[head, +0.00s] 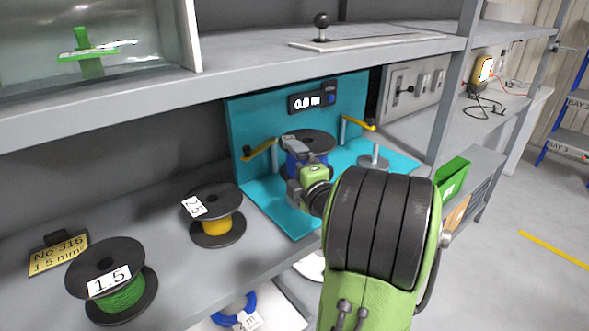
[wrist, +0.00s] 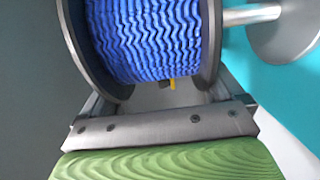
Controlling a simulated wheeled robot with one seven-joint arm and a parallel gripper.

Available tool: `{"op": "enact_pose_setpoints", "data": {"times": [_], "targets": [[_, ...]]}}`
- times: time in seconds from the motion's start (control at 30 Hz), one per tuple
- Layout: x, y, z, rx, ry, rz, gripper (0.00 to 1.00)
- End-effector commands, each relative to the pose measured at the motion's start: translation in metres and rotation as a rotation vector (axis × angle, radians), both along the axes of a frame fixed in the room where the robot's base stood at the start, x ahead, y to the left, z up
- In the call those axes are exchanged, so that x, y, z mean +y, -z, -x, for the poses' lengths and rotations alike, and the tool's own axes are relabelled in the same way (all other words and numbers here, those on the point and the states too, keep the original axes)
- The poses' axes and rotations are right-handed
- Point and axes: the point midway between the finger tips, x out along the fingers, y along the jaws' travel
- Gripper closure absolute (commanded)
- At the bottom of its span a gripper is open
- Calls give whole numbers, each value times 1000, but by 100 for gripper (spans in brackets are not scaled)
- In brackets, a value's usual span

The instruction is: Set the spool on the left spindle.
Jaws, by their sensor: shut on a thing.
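The spool (head: 318,142) has dark flanges and blue cable. It is in front of the teal stand in the head view, and its blue winding (wrist: 150,40) fills the upper wrist view. My gripper (head: 294,165) is shut on it from the near side. The left spindle is hidden, apparently behind or under the spool; I cannot tell whether the spool is around it or above it. The right spindle (head: 376,154) is a bare silver post on a round disc, right of the spool. It also shows in the wrist view (wrist: 250,16).
The teal stand (head: 245,120) has yellow levers at left (head: 260,149) and right (head: 358,123), and a display reading 0.0 m (head: 307,101). A yellow-cable spool (head: 217,226) and a green-cable spool (head: 122,298) stand on the bench at left. A shelf (head: 260,70) runs above.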

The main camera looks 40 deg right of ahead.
Motion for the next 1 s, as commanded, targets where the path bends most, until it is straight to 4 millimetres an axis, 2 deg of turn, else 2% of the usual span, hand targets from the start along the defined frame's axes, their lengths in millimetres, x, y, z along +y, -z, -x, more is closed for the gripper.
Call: {"op": "enact_pose_setpoints", "data": {"times": [0.47, 1.0], "targets": [[0, -1, 0, -4, -1, 3, 74], [1, 11, 0, -5, -1, 4, 74]]}}
